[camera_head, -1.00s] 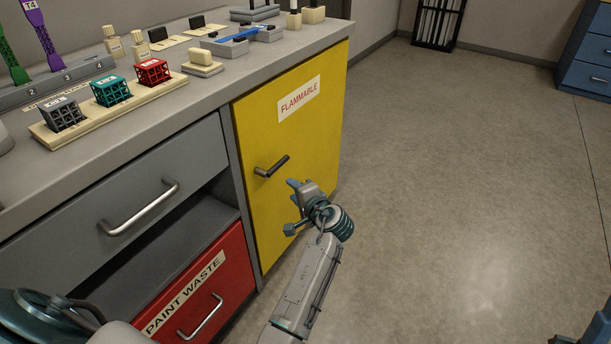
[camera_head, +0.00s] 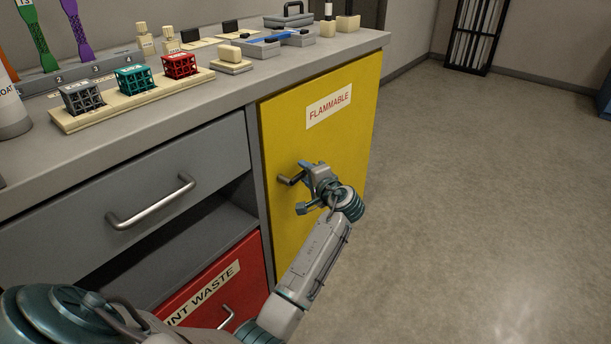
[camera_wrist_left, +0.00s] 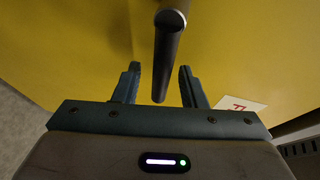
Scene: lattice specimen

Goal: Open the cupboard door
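The cupboard door (camera_head: 288,130) is yellow with a FLAMMABLE label and looks shut, flush with the grey cabinet. Its dark bar handle (camera_head: 286,180) is on the left part of the door and partly hidden by my gripper. My left gripper (camera_head: 302,187) is at the handle with its fingers apart. In the left wrist view the handle (camera_wrist_left: 169,50) runs between the two open fingers, with a visible gap on each side. The yellow door (camera_wrist_left: 240,50) fills the background there. My right gripper is not in view.
Left of the door are a grey drawer (camera_head: 120,190), an open shelf gap and a red PAINT WASTE drawer (camera_head: 215,285). The counter above holds a rack with lattice cubes (camera_head: 133,80), bottles and small trays. The floor (camera_head: 470,200) right of the door is clear.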

